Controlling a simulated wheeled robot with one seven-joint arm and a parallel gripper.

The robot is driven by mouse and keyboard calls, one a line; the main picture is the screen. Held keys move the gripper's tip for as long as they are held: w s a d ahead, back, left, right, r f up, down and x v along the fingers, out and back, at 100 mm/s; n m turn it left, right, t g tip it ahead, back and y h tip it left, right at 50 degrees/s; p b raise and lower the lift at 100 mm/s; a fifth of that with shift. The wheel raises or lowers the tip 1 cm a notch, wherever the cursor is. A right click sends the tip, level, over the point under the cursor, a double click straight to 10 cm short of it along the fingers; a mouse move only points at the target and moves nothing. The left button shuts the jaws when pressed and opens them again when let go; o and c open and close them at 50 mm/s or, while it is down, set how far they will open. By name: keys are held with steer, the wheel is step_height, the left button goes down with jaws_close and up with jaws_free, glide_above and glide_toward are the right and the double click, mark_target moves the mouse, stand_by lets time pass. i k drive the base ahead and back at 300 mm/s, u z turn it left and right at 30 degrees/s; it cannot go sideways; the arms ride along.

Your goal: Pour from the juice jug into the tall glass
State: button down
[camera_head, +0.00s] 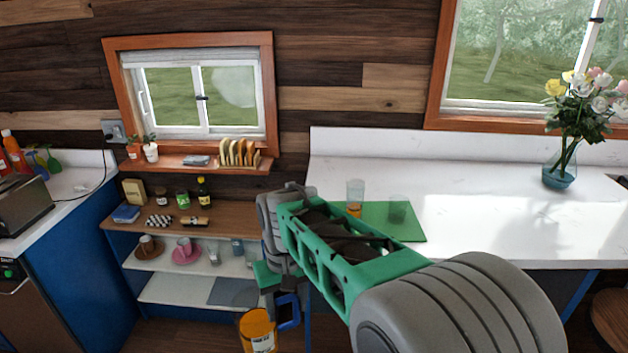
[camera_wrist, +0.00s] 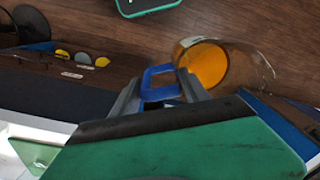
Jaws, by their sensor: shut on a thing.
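My gripper (camera_head: 272,290) is shut on the blue handle of the juice jug (camera_head: 258,332). The jug holds orange juice and hangs low, in front of the shelf unit and clear of any surface. In the wrist view the clear jug (camera_wrist: 205,66) is beside the fingertips (camera_wrist: 160,92), with the blue handle between them. A tall clear glass (camera_head: 356,188) stands upright on the green mat on the white counter, up and right of my gripper. Something orange shows at its lower part; I cannot tell whether it is inside or in front. A second, shorter clear glass (camera_head: 398,209) stands to its right.
The green mat (camera_head: 412,232) lies on the white counter (camera_head: 480,215). A flower vase (camera_head: 560,172) stands at the counter's right. The shelf unit (camera_head: 160,290) at left holds cups, jars and bottles. A toaster (camera_head: 22,205) is far left. The middle of the counter is clear.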

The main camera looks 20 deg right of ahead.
mark_target(355, 201)
steer(key=u, duration=0.3)
steer(key=i, duration=1.3)
steer(key=z, duration=0.8)
